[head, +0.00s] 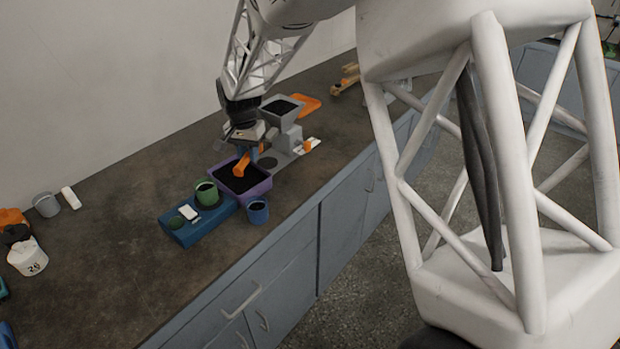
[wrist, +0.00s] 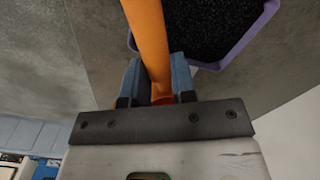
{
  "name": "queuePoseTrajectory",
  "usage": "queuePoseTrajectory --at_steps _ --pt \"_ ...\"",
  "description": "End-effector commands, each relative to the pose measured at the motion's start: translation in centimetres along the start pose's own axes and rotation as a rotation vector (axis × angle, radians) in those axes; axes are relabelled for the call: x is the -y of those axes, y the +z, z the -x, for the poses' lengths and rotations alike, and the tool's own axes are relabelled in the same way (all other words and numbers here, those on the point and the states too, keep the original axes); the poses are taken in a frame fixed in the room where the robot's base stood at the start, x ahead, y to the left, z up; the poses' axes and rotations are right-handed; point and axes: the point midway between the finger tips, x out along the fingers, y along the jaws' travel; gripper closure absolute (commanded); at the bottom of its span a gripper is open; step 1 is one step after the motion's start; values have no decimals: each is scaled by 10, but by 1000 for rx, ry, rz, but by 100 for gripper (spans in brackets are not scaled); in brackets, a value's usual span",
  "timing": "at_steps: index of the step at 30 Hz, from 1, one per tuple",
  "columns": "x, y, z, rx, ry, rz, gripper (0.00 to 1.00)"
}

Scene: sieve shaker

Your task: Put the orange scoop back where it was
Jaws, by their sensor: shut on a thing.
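The orange scoop (head: 241,166) is in my gripper (head: 246,150), over the purple tray (head: 262,188) of black granules in the head view. In the wrist view the scoop's orange handle (wrist: 147,40) runs up between the blue fingers of my gripper (wrist: 158,85), which are shut on it. The scoop's far end is out of the wrist view. The purple tray (wrist: 235,48) shows at the top right there, apart from the fingers. I cannot tell whether the scoop's tip touches the granules.
A blue base (head: 190,229) with a green cup (head: 206,193) stands left of the tray, and a blue cup (head: 258,212) stands at the counter's front edge. A grey hopper machine (head: 285,135) stands behind, right. The counter's left middle is free.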

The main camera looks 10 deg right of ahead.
Motion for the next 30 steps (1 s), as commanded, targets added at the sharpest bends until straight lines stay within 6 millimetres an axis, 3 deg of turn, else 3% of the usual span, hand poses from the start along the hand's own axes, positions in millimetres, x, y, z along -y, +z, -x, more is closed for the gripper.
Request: queuePoseTrajectory --at_steps 30 --pt "-90 8 -22 6 0 1030 94"
